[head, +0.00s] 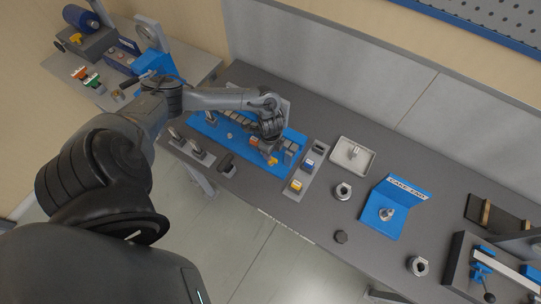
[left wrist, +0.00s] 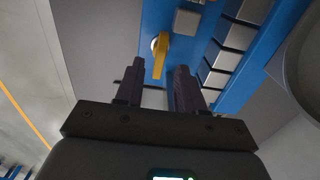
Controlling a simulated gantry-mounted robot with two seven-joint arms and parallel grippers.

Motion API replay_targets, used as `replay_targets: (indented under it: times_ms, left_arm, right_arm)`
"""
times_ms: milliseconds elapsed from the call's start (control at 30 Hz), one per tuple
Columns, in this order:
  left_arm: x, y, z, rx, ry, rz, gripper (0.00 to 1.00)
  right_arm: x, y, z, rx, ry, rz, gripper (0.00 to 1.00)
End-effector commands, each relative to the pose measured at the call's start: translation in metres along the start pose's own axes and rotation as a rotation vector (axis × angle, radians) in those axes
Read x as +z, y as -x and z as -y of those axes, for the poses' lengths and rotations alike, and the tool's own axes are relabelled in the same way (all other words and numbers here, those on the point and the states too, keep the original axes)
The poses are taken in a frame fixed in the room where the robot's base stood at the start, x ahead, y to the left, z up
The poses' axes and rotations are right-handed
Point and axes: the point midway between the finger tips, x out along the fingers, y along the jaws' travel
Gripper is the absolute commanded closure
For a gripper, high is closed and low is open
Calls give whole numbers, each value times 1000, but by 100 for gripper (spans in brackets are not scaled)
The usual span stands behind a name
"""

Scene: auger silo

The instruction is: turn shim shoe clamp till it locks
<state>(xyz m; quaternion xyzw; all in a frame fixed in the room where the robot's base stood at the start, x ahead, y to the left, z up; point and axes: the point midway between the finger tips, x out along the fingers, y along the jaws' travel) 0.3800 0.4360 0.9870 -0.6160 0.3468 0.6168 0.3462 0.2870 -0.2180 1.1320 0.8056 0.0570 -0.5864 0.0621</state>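The shim shoe clamp appears to be the small yellow-orange lever (head: 272,160) on the blue fixture plate (head: 204,127). In the left wrist view the yellow lever (left wrist: 160,58) hangs down from a round pale pivot on the blue plate. My left gripper (head: 268,143) is over the right part of the plate, close to the lever. In the left wrist view the left gripper (left wrist: 160,70) has its two dark fingers apart, with the lever's end showing between their tips. I cannot tell whether they touch it. My right gripper is not in view.
Grey blocks (left wrist: 237,37) line the blue plate. A grey strip with small coloured blocks (head: 305,170), a pale tray (head: 352,156), metal nuts (head: 343,191) and a blue labelled stand (head: 395,208) stand to the right. The table's front middle is mostly clear.

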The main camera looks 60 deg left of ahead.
Motion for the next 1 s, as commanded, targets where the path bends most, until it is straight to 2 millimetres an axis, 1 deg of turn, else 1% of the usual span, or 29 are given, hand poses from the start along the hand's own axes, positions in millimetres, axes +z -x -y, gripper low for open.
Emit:
replay_targets:
  times_ms: [33, 100, 300, 433, 700, 933, 967, 1000]
  left_arm:
    - [0, -9, -1, 2, 3, 0, 62]
    - [0, -18, -1, 2, 2, 0, 62]
    - [-1, -35, 0, 0, 0, -1, 62]
    - [0, -39, 0, -1, 0, 0, 62]
    - [0, -40, 0, -1, -1, 0, 62]
    - [0, -39, 0, -1, -1, 0, 97]
    - [0, -39, 0, -1, -1, 0, 100]
    - [0, -39, 0, -1, -1, 0, 100]
  right_arm:
    - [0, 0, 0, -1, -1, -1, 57]
    - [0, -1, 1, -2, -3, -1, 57]
    - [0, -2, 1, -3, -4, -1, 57]
    - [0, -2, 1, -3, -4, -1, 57]
    - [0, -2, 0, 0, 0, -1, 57]
    - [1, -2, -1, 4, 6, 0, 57]
    - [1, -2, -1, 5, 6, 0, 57]
    - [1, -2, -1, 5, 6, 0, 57]
